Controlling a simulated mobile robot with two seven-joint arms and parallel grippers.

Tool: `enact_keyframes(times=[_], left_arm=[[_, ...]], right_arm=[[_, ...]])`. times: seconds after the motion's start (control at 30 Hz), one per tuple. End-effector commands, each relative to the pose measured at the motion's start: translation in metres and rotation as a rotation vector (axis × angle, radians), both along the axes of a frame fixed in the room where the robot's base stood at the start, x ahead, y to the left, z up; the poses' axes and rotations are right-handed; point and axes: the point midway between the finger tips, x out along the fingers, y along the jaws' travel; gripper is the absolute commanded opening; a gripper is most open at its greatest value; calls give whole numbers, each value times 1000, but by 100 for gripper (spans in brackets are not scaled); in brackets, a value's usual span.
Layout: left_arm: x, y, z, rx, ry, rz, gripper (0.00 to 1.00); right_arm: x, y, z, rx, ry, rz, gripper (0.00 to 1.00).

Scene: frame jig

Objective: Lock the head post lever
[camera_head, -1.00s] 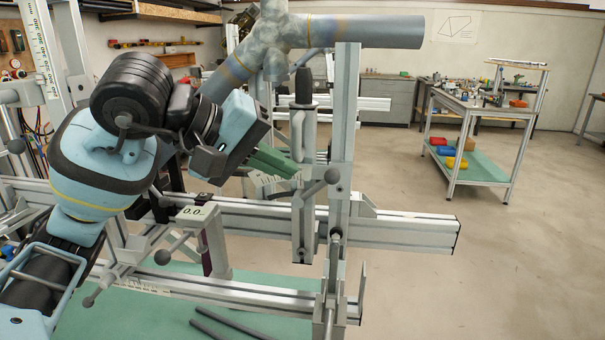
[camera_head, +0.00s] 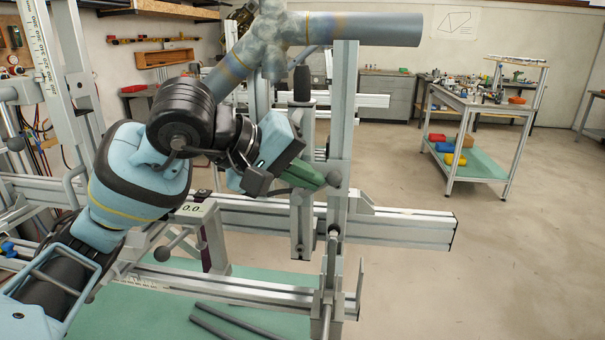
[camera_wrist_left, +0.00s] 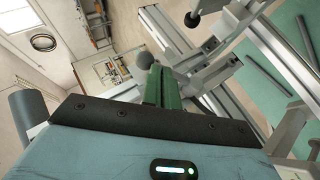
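The head post (camera_head: 302,108) stands upright with a black grip on top, against the grey frame upright. My right gripper is not in view.
A mottled tube joint (camera_head: 272,35) sits above, with a tube running right. Horizontal aluminium rails (camera_head: 400,228) cross the jig below the gripper. Dark rods (camera_head: 225,320) lie on the green surface. A trolley (camera_head: 475,125) stands at the back right; floor between is open.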

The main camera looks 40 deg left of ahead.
Motion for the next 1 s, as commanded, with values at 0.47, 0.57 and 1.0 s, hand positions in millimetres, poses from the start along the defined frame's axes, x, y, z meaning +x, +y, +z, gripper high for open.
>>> enact_keyframes(times=[0.47,0.57,1.0], left_arm=[[3,-5,-6,-2,-1,-2,0],[3,-5,-5,-2,-2,-2,0],[-29,2,50,-1,-10,-3,0]], right_arm=[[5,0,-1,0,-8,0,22],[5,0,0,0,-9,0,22],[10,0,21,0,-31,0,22]])
